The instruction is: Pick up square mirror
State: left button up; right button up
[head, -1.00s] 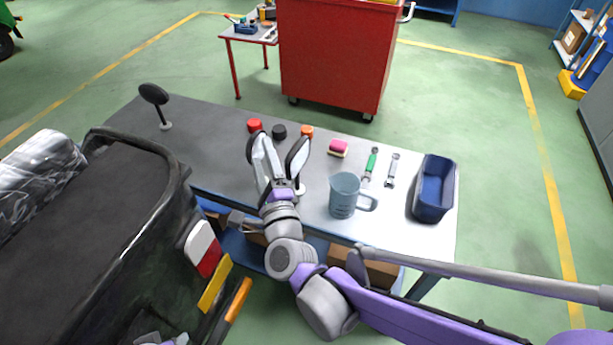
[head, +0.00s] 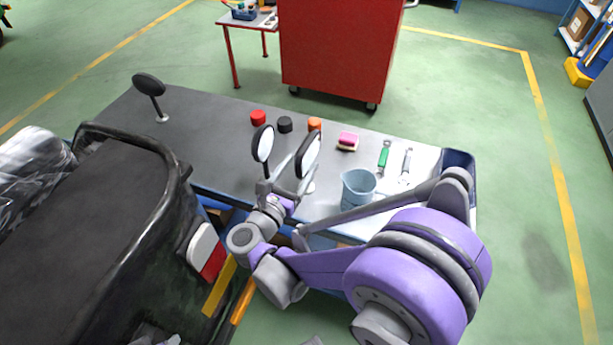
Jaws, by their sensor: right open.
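Two upright mirrors with dark rims stand close together at the table's front edge. The right one, with the more rectangular rounded face, looks like the square mirror (head: 309,153); its small pale foot stands on the table. The left one is a smaller oval mirror (head: 263,143), its lower part hidden by my gripper. My right gripper (head: 277,173) is open at the lower part of the two mirrors, with one finger beside the square mirror's face. I cannot tell whether it touches either. My left gripper is not in view.
A blue bin (head: 458,160) is partly behind my arm. The dark vehicle (head: 110,220) stands close at left.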

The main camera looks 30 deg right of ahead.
jog(key=x, duration=0.5)
jog(key=shift+w+a+f, duration=0.1)
jog(key=shift+w+f, duration=0.15)
grip_shut()
dwell(1.1)
